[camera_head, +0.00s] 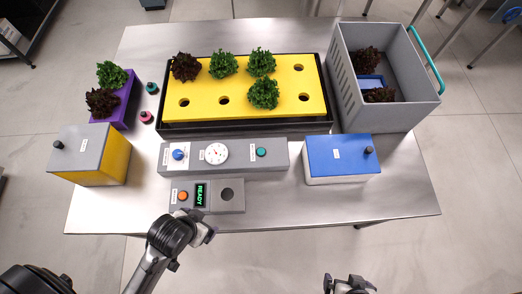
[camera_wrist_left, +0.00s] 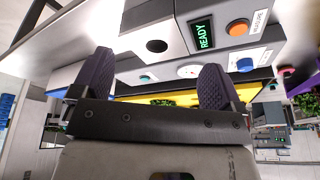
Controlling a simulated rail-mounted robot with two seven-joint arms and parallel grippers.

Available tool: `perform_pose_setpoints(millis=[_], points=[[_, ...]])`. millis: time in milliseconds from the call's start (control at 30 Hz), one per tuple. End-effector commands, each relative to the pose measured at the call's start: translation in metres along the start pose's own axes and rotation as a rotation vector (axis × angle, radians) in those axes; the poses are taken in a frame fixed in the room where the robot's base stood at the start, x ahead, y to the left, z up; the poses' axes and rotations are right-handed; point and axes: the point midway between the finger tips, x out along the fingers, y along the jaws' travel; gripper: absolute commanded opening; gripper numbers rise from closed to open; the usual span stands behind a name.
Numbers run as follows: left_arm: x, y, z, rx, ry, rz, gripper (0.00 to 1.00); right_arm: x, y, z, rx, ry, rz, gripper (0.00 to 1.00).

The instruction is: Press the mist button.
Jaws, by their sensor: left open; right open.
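The grey control box (camera_head: 232,167) on the table carries a blue knob (camera_head: 179,155), a white dial (camera_head: 216,153) and a teal button (camera_head: 261,152). Their labels are too small to read, so I cannot confirm which one is the mist button. In the left wrist view the teal button (camera_wrist_left: 147,78) shows between my fingers. My left gripper (camera_head: 208,232) is open and empty, at the table's front edge just in front of the small box. It also shows in the left wrist view (camera_wrist_left: 157,77). My right gripper (camera_head: 350,285) is open, off the table's front edge.
A small grey box (camera_head: 236,206) has an orange button (camera_head: 183,196), a READY display (camera_head: 201,195) and a round hole. Behind stands a yellow tray (camera_head: 205,82) with lettuces. A grey crate (camera_head: 400,116), a blue-lidded box (camera_head: 335,150) and a yellow box (camera_head: 115,160) stand around.

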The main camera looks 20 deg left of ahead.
Motion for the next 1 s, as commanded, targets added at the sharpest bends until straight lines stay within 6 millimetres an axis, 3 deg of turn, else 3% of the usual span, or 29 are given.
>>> perform_pose_setpoints(millis=[67,900,1000], points=[[0.0000,-0.0008,0.0003,0.003,-0.001,-0.002,0.85,0.0000,-0.0005,-0.0001,0.002,0.000,-0.001,1.00],[0.0000,0.0028,-0.0004,-0.009,0.001,0.007,0.04,-0.0001,-0.0022,-0.0005,0.007,0.001,-0.006,1.00],[0.0000,0.0027,-0.0004,-0.009,0.001,0.007,0.00,-0.0001,-0.0013,-0.0003,0.004,0.001,-0.003,1.00]])
